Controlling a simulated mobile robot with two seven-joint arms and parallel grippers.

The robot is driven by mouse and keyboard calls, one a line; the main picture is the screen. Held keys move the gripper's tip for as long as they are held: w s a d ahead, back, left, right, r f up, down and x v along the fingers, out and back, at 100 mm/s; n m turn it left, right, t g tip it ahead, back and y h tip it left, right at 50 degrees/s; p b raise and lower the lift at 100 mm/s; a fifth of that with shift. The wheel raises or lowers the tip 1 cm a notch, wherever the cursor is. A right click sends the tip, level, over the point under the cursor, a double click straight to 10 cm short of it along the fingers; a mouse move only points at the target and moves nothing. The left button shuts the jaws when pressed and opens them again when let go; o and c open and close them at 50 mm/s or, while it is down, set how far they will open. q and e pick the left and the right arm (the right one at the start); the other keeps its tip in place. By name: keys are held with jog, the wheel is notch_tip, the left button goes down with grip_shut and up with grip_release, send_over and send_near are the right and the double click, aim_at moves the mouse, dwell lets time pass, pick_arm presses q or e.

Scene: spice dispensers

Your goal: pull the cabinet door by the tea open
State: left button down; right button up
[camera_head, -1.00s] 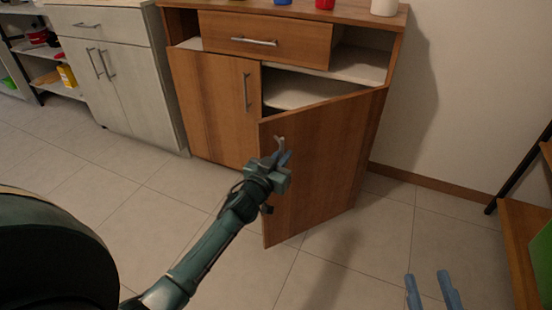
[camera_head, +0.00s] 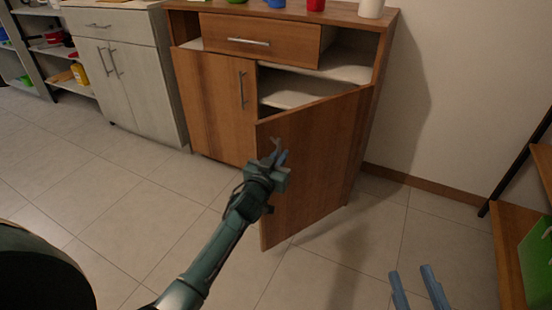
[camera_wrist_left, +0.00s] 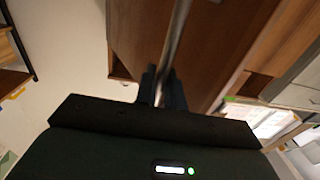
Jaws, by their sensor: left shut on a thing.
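The right cabinet door (camera_head: 312,165) of the brown wooden cabinet stands partly open, swung out toward me, with its hinge side on the right. My left gripper (camera_head: 279,157) is at the upper free-edge side of this door, shut on its metal handle (camera_head: 276,145). In the left wrist view the handle bar (camera_wrist_left: 177,38) runs between the two dark fingers (camera_wrist_left: 162,88). The left cabinet door (camera_head: 215,105) is shut. My right gripper (camera_head: 418,287) is at the lower right, its two blue fingers apart and empty. I cannot tell which container is the tea.
A drawer (camera_head: 258,38) sits above the doors, and a pale inner shelf (camera_head: 290,88) shows behind the open door. Red (camera_head: 316,4) and white (camera_head: 371,7) containers stand on top. A grey cabinet (camera_head: 125,75) is at left, a wooden shelf (camera_head: 508,250) at right. Tiled floor around is free.

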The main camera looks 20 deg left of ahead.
pick_arm(q)
jog(key=shift+r, duration=0.1)
dwell(0.3)
jog(key=c, duration=1.6)
grip_release()
